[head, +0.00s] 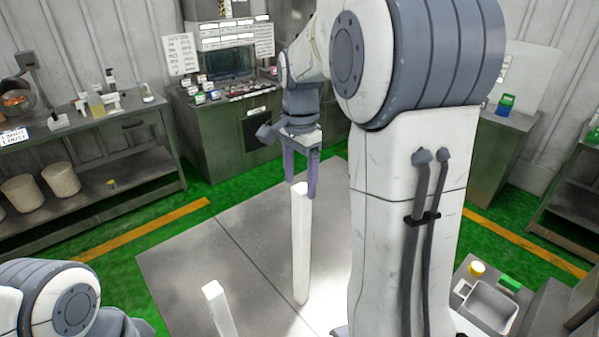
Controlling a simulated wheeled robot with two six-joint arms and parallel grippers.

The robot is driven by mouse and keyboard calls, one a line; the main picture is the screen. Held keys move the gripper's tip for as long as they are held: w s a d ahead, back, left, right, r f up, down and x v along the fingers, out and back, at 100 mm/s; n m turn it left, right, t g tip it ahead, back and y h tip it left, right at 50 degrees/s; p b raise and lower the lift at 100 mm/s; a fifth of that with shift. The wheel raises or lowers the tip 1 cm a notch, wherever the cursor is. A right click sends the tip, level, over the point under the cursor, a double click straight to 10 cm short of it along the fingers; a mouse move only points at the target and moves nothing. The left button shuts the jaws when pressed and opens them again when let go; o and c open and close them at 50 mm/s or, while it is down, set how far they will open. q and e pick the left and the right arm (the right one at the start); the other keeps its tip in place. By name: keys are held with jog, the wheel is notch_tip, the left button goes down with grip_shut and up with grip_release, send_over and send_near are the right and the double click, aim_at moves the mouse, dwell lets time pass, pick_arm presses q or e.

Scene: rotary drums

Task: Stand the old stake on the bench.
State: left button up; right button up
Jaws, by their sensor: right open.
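A tall white stake (301,245) stands upright on a grey floor plate. A second white post (218,308) shows at the bottom, its lower end cut off by the frame. I cannot tell which of the two is the old stake. My right gripper (300,188) points down, open, with its purple-grey fingers at the top of the tall stake. I cannot tell whether the stake's top is between the fingers or behind them. A grey workbench (75,127) stands along the left wall. Part of my left arm shows at the bottom left; its gripper is out of frame.
The bench carries bottles, a bowl and small items; white buckets (60,180) sit on its lower shelf. A control console (225,110) stands at the back. A grey tray (492,305) is at the lower right. The green floor has orange lines.

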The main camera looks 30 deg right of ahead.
jog(key=shift+r, duration=1.5)
jog(key=s+a+f+n, duration=0.1)
jog(key=a+n, duration=0.3)
jog(key=a, duration=0.2)
jog(key=s+a+f+n, duration=0.2)
jog(key=a+n, duration=0.1)
jog(key=a, duration=0.3)
pick_arm(q)
jog(key=shift+f, duration=0.15)
pick_arm(e)
jog(key=s+a+f+n, duration=0.3)
jog(key=s+a+n, duration=0.3)
jog(key=s+n, duration=0.2)
jog(key=s+a+f+n+y, duration=0.1)
jog(key=s+a+f+n, duration=0.3)
jog(key=s+a+n, duration=0.3)
jog(key=shift+s+f+n, duration=0.15)
jog(key=shift+s+n, duration=0.75)
jog(key=shift+s, duration=0.2)
